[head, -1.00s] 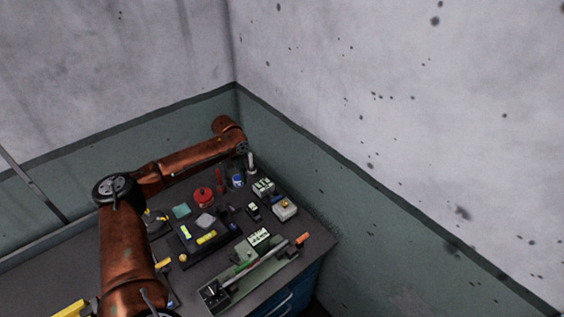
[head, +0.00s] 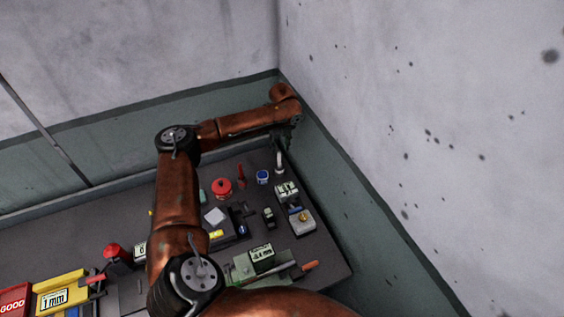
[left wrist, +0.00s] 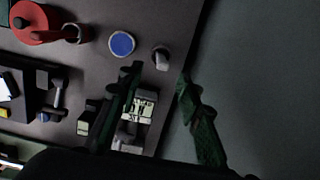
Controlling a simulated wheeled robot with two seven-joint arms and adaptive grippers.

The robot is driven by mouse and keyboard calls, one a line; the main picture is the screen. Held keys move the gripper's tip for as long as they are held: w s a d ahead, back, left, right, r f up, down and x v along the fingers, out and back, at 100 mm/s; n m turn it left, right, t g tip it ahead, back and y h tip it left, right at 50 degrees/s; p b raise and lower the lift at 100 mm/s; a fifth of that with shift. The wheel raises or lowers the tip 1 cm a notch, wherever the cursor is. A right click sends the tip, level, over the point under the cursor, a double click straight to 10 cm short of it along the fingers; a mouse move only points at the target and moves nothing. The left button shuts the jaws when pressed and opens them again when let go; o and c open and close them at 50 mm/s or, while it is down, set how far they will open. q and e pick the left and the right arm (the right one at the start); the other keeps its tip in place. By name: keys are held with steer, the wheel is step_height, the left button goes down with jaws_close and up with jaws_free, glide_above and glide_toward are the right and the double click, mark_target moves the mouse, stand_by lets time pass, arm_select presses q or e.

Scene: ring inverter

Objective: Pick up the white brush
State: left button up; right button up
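The white brush (head: 279,161) appears as a slim pale upright shape near the bench's back right edge. In the left wrist view a small pale round-topped thing (left wrist: 161,59), apparently the brush seen end-on, lies in line with the gap between the fingers. My left gripper (head: 282,143) is just above it in the head view, and the brush's upper part is hidden there. In the left wrist view my left gripper (left wrist: 160,78) is open, with dark green fingers apart and nothing visibly held. My right gripper is not in view.
A blue-topped can (head: 262,177), a red tool (head: 241,175) and a red round container (head: 222,188) stand left of the brush. A boxy device (head: 287,191) sits in front of it. The green wall (head: 326,180) rises close to the right.

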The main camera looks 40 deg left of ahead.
mark_target(279, 152)
arm_select(q)
steer(key=f, duration=0.3)
steer(key=w+f, duration=0.1)
steer(key=f, duration=0.1)
steer(key=shift+a+f, duration=0.35)
steer(key=shift+a, duration=0.05)
steer(key=shift+s+f, duration=0.25)
steer(key=shift+w, duration=0.1)
steer(key=shift+w+f, duration=0.1)
jaws_close()
